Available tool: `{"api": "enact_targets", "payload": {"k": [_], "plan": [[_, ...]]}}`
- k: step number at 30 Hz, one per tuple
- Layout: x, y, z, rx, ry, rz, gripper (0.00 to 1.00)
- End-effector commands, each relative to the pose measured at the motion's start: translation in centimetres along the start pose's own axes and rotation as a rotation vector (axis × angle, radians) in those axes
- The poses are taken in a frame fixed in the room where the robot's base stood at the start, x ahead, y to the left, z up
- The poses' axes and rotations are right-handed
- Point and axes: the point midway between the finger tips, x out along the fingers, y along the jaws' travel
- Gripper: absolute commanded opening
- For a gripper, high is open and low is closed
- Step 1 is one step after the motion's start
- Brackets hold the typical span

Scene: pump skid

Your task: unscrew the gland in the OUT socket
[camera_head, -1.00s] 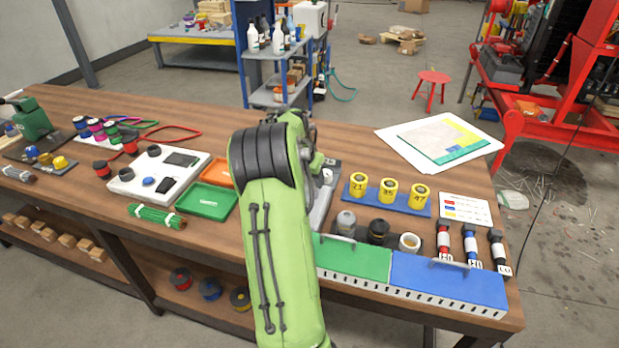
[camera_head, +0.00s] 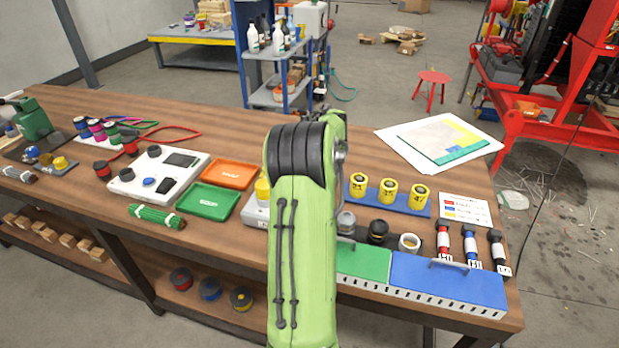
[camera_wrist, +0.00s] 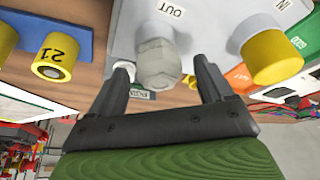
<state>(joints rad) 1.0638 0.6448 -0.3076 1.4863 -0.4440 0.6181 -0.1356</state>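In the wrist view a light grey gland (camera_wrist: 158,64) sits in the grey housing (camera_wrist: 210,28), below the label OUT (camera_wrist: 171,10). A yellow gland (camera_wrist: 272,56) sits near the IN label on the same housing. My gripper (camera_wrist: 164,66) is open, with one finger on each side of the grey gland and a visible gap to each; it does not appear to touch it. In the head view my arm hides the gripper and the OUT socket; part of the housing (camera_head: 253,213) and the yellow gland (camera_head: 262,188) show left of the arm.
Yellow numbered glands stand on a blue rack (camera_head: 410,208), right of my arm. Green (camera_head: 209,202) and orange (camera_head: 228,174) trays lie left of the housing. Green (camera_head: 362,263) and blue (camera_head: 448,284) boxes line the front edge.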

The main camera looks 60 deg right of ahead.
Motion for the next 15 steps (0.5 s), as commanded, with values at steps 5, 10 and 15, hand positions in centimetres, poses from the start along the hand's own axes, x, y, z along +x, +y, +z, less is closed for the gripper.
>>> {"api": "enact_targets", "payload": {"k": [5,10,15], "plan": [[0.00,0.01,0.01,0.001,0.000,0.001,0.81],[0.00,0.00,0.01,0.004,0.000,0.002,0.81],[-0.04,-0.31,-0.06,0.253,-0.002,0.105,0.81]]}}
